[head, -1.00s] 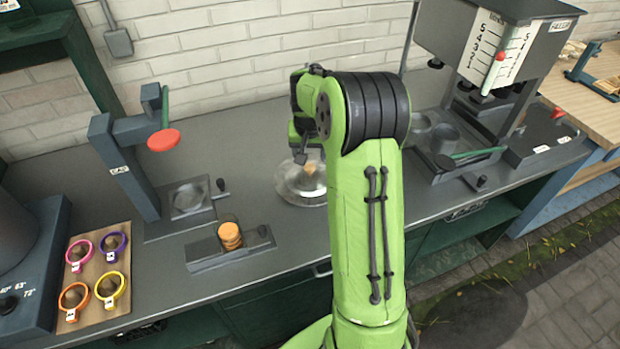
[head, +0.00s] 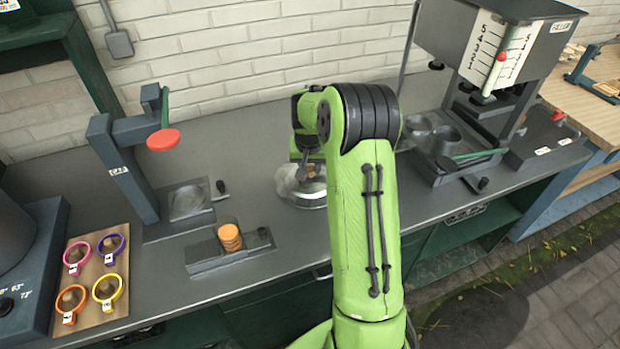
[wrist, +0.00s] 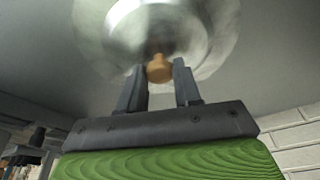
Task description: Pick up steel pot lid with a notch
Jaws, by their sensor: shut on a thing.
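The steel pot lid (head: 302,190) is a round, shiny disc on the grey counter, partly hidden behind my arm in the head view. In the wrist view the lid (wrist: 205,40) fills the top middle, with a tan wooden knob (wrist: 159,69) at its centre. My gripper (wrist: 160,82) has its two dark fingers on either side of the knob and is shut on it. In the head view my gripper (head: 309,168) is over the lid, its fingertips largely hidden. I cannot make out the notch, and whether the lid touches the counter is unclear.
Left of the lid stand a press with a red disc (head: 163,139) and a low holder with orange discs (head: 230,238). A board (head: 108,262) with several coloured rings lies further left. A filler machine (head: 490,60) stands right. The brick wall is behind.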

